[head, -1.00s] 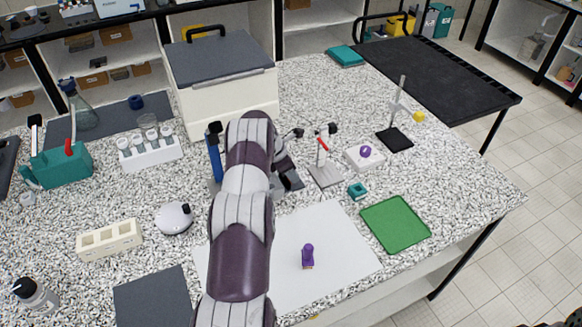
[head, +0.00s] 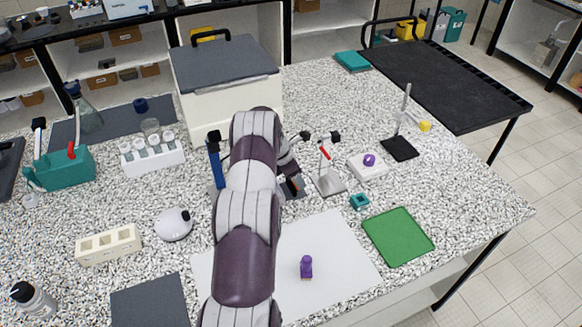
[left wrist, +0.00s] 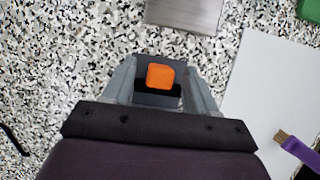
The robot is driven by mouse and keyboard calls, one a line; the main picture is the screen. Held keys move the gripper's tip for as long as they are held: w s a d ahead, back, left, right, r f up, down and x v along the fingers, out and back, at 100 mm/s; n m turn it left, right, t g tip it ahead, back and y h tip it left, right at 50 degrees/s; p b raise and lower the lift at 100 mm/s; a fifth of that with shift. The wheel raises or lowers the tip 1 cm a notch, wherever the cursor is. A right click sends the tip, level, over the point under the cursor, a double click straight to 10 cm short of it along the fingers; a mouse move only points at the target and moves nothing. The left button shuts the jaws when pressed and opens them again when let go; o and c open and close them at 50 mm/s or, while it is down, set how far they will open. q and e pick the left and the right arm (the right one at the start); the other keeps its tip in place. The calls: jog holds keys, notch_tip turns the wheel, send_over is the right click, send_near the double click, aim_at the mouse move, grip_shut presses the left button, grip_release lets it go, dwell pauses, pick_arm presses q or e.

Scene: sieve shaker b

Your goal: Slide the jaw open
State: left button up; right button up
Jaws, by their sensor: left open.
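A small orange block (left wrist: 160,76) on a dark grey part (left wrist: 157,98) shows in the left wrist view, between the two grey fingers of my left gripper (left wrist: 160,68). The fingers are open and stand to either side of it; I cannot tell whether they touch it. In the head view my left gripper (head: 293,184) is low over the table beside the small clamp stand, mostly hidden by my left forearm. I cannot tell for certain which part is the jaw. My right gripper is out of view.
A clamp stand with a red part (head: 325,154) is just right of the gripper, and a blue upright (head: 214,162) is left of my forearm. A white sheet (head: 330,263) with a purple-handled item (head: 306,266) lies nearer. A green tray (head: 398,237) is right.

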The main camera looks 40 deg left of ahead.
pick_arm(q)
jog(key=b+v, duration=0.2)
jog(key=v, duration=0.9)
jog(key=shift+r+b, duration=0.15)
jog(key=shift+b, duration=0.2)
jog(key=shift+w+d, duration=0.1)
jog(key=shift+d, duration=0.05)
